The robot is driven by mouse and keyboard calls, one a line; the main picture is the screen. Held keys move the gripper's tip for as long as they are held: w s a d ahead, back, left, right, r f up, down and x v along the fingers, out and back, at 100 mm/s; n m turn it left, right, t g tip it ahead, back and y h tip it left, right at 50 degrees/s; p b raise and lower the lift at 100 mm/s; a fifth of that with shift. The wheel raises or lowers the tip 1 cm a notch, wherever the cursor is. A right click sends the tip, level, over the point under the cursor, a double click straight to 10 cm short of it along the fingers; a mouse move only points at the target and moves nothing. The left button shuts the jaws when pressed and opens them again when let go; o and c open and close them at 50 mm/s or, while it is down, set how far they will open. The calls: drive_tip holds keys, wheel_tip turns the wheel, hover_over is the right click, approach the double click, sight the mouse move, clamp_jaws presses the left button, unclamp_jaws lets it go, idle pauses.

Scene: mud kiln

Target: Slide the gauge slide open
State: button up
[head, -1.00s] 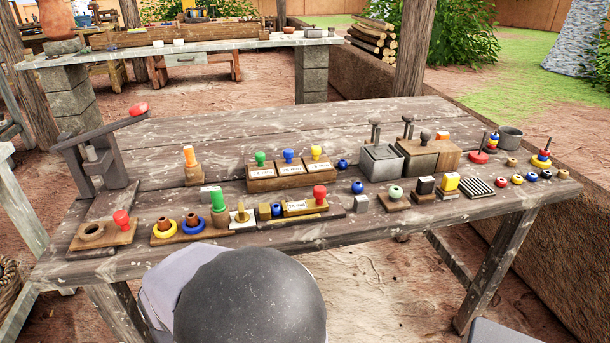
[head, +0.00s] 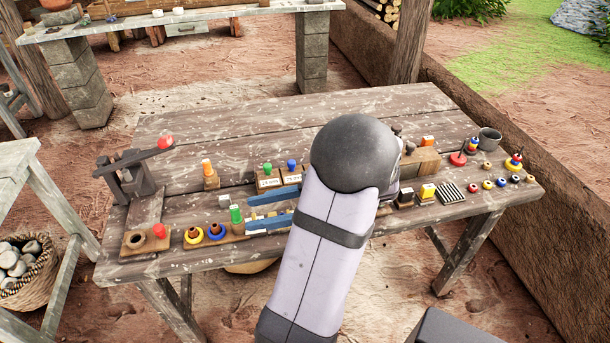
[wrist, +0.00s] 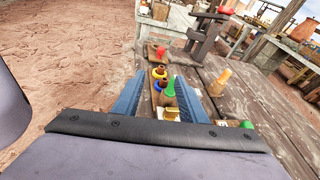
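The gauge slide, a long low base with a brass sliding block and a red knob in the earlier head view, is now hidden behind my arm and gripper. My gripper (head: 249,212) is over the front of the bench, its two blue fingers spread apart and pointing left. Nothing is seen held between them. In the wrist view my gripper (wrist: 162,74) has a green peg (wrist: 169,91) and a small brass piece (wrist: 172,113) showing between its fingers. Whether the fingers touch anything cannot be told.
The weathered bench (head: 225,130) is clear at the back. A board with ringed pegs (head: 238,238) and a board with a red knob (head: 136,244) lie left of my gripper. A grey lever press (head: 128,175) stands far left. Labelled blocks (head: 268,181) sit just behind the fingers.

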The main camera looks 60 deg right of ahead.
drive_tip(key=s+d+r+m+t+h+p, duration=0.2)
drive_tip(key=s+d+r+m+t+h, duration=0.25)
drive_tip(key=d, duration=0.35)
drive_tip(key=s+d+f+m+h+b, duration=0.1)
drive_tip(key=f, duration=0.2)
drive_tip(key=s+d+f+m+h+b, duration=0.1)
drive_tip(key=s+d+f+m+h, duration=0.1)
drive_tip(key=f, duration=0.2)
drive_tip(key=s+d+f+m+t+h+b, duration=0.1)
drive_tip(key=s+d+f+m+h, duration=0.1)
drive_tip(key=f, duration=0.1)
drive_tip(key=shift+f, duration=0.25)
drive_tip(key=shift+h, duration=0.25)
drive_tip(key=shift+w+d+p, duration=0.25)
drive_tip(key=shift+w+p, duration=0.05)
drive_tip(key=shift+w, duration=1.55)
drive_tip(key=shift+w+d+p, duration=0.2)
drive_tip(key=shift+w+p, duration=0.05)
drive_tip(key=shift+w, duration=1.6)
